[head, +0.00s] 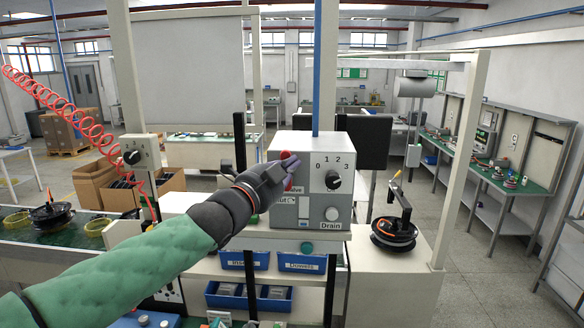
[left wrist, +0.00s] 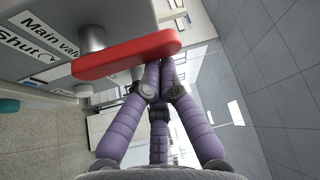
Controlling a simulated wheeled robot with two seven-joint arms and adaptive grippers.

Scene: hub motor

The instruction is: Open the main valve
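The main valve's red lever handle (left wrist: 125,57) sits on a round metal stem (left wrist: 92,38) on the side of a grey box (head: 331,170). Labels reading "Main valve" and "Shut" are beside it in the left wrist view. In the head view, parts of the red handle (head: 285,155) show around my left gripper (head: 288,164), which hides the rest. In the left wrist view, the purple fingers of my left gripper (left wrist: 164,66) come together right at the handle's free end; the handle partly covers the tips, and contact is unclear. My right gripper is not in view.
The box front has a black knob (head: 333,180) marked 0 to 3 and a lower knob labelled Drain (head: 331,214). Blue bins (head: 301,262) are below. A red coiled hose (head: 75,105) hangs at the left.

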